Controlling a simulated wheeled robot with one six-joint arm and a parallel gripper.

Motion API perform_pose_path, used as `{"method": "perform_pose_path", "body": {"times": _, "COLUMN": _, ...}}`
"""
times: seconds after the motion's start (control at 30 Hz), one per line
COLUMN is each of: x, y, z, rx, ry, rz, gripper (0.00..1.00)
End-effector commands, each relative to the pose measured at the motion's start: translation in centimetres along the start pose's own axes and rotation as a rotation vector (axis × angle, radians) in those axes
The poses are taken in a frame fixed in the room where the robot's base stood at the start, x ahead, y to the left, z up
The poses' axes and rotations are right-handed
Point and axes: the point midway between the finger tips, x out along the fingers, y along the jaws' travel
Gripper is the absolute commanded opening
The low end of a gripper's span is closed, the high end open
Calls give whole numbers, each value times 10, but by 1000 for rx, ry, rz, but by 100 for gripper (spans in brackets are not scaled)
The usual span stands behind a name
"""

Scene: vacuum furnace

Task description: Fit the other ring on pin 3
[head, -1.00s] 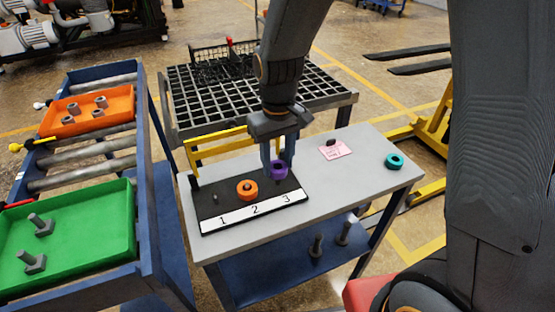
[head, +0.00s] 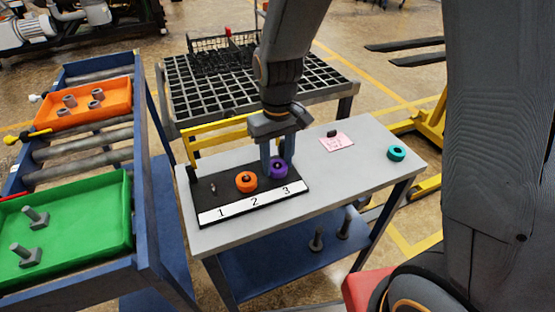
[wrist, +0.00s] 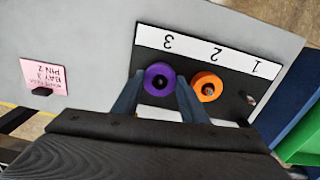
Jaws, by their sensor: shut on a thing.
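My gripper (head: 278,163) is shut on the purple ring (head: 278,169), one finger on each side. The ring is low over the dark board (head: 226,172) at the place marked 3. In the wrist view the purple ring (wrist: 160,80) lies between the fingertips, with a dark centre. It appears to be around pin 3, but I cannot tell if it is fully seated. The orange ring (head: 246,182) is around pin 2, just left of it. Pin 1 (head: 213,187) is bare. A teal ring (head: 397,153) lies on the table's right end.
The grey table (head: 340,180) is clear between the board and the teal ring. A pink note (head: 337,142) with a small dark object lies behind. A yellow rail (head: 215,136) runs behind the board. Green (head: 90,205) and orange (head: 100,115) trays stand at the left.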

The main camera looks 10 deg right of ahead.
Motion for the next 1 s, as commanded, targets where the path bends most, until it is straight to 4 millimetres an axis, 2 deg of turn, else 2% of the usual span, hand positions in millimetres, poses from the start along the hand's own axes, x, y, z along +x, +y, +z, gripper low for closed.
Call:
{"method": "perform_pose_path", "body": {"times": 0.03, "x": 0, "y": 0, "z": 0, "rx": 0, "ry": 0, "rz": 0, "gripper": 42}}
{"method": "perform_pose_path", "body": {"times": 0.13, "x": 0, "y": 0, "z": 0, "rx": 0, "ry": 0, "rz": 0, "gripper": 59}}
{"method": "perform_pose_path", "body": {"times": 0.17, "x": 0, "y": 0, "z": 0, "rx": 0, "ry": 0, "rz": 0, "gripper": 61}}
{"method": "perform_pose_path", "body": {"times": 0.53, "x": -6, "y": 0, "z": 0, "rx": 0, "ry": 1, "rz": 0, "gripper": 61}}
{"method": "perform_pose_path", "body": {"times": 1.0, "x": -68, "y": 0, "z": -1, "rx": 0, "ry": 4, "rz": 0, "gripper": 61}}
